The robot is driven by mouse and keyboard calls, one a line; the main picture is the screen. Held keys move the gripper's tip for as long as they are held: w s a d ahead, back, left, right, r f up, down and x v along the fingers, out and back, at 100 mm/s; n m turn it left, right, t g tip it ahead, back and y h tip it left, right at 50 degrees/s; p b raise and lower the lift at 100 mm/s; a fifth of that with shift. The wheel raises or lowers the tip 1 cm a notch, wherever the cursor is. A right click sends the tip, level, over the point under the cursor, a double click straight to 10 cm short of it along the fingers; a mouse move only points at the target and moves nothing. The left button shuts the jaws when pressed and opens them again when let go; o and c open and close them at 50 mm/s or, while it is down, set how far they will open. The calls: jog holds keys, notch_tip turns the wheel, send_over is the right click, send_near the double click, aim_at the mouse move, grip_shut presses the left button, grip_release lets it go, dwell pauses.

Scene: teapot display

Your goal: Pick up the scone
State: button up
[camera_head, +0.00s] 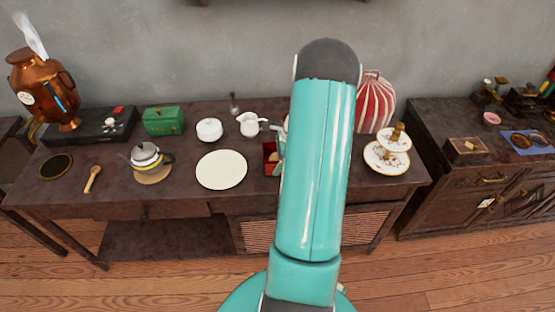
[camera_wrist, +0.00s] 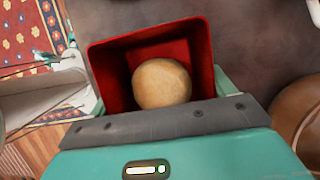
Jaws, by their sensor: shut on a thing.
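The scone (camera_wrist: 162,83) is round and pale brown. In the wrist view it lies inside an open red box (camera_wrist: 203,60), near the wall closest to my gripper. In the head view the red box (camera_head: 268,167) is on the dark table, just left of my arm, with a little of the scone (camera_head: 273,156) showing. My gripper (camera_head: 281,150) is at the box, with teal finger parts along its sides in the wrist view. It appears shut on the red box, with the scone loose inside. My arm hides part of this area.
A white plate (camera_head: 221,170) lies left of the box. A white creamer (camera_head: 249,124) and a sugar bowl (camera_head: 209,130) stand behind. A tiered stand (camera_head: 386,158) and a striped red-and-white vessel (camera_head: 376,103) stand to the right.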

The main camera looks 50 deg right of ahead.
jog(key=shift+r, duration=0.7)
jog(key=s+a+r, duration=0.9)
jog(key=a+r, duration=0.1)
jog(key=r, duration=0.2)
send_over(269, 147)
jog(key=s+a, duration=0.2)
notch_tip(269, 147, down, 5)
jog(key=f, duration=0.1)
jog(key=w+d+f, duration=0.2)
jog(key=shift+w+d+f, duration=0.2)
jog(key=shift+d+f, duration=0.05)
jog(key=shift+f, duration=0.15)
jog(key=shift+w+d+f, duration=0.45)
jog(key=shift+f, duration=1.75)
jog(key=shift+f, duration=0.2)
